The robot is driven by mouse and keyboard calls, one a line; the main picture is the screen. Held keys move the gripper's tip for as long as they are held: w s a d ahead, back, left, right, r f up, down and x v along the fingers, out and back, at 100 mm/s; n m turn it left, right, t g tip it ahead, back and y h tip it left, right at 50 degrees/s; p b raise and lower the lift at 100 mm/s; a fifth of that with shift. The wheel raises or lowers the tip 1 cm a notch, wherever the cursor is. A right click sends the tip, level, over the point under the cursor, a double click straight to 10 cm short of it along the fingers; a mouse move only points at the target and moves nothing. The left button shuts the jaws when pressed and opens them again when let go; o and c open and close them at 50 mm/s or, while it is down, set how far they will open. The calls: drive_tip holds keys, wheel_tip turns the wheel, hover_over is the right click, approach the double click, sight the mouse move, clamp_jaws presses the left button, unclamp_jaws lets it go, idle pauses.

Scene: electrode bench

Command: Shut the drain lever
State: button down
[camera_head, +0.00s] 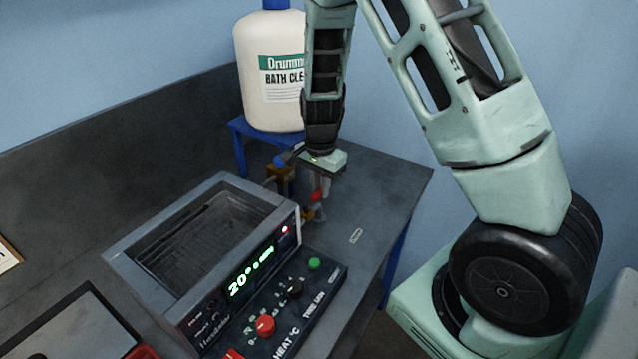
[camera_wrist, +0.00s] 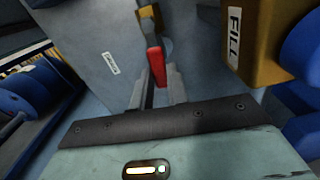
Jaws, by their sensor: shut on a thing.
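The drain lever (camera_head: 316,195) is a red handle on a small brass valve (camera_head: 308,214) at the right end of the bath (camera_head: 190,192). In the wrist view the red lever (camera_wrist: 155,62) lies between the fingertips of my gripper (camera_wrist: 156,76), with the brass valve body (camera_wrist: 149,18) beyond it. My gripper (camera_head: 321,186) points down beside the bath and is shut on the red lever. The lever's lower part shows, but the fingers and gripper body hide some of it. No drain label can be read.
A brass valve marked FILL (camera_wrist: 262,40) with a blue handle (camera_wrist: 303,50) is close beside my gripper. A white bath cleaner drum (camera_head: 268,85) stands behind on a blue stand (camera_head: 238,132). The control panel (camera_head: 290,300) is in front. The bench right of the valves is mostly clear.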

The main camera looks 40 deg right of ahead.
drive_tip(key=s+a+m+p, duration=0.3)
drive_tip(key=s+m+p, duration=0.3)
drive_tip(key=m, duration=1.1)
drive_tip(key=shift+s+a+p, duration=0.2)
drive_tip(key=shift+p, duration=0.9)
drive_tip(key=shift+r, duration=0.1)
drive_tip(key=c, duration=1.4)
unclamp_jaws()
drive_tip(key=shift+o, duration=0.2)
drive_tip(key=shift+r, duration=0.1)
wheel_tip(320, 180, up, 17)
drive_tip(key=p, duration=0.4)
drive_tip(key=shift+p, duration=0.4)
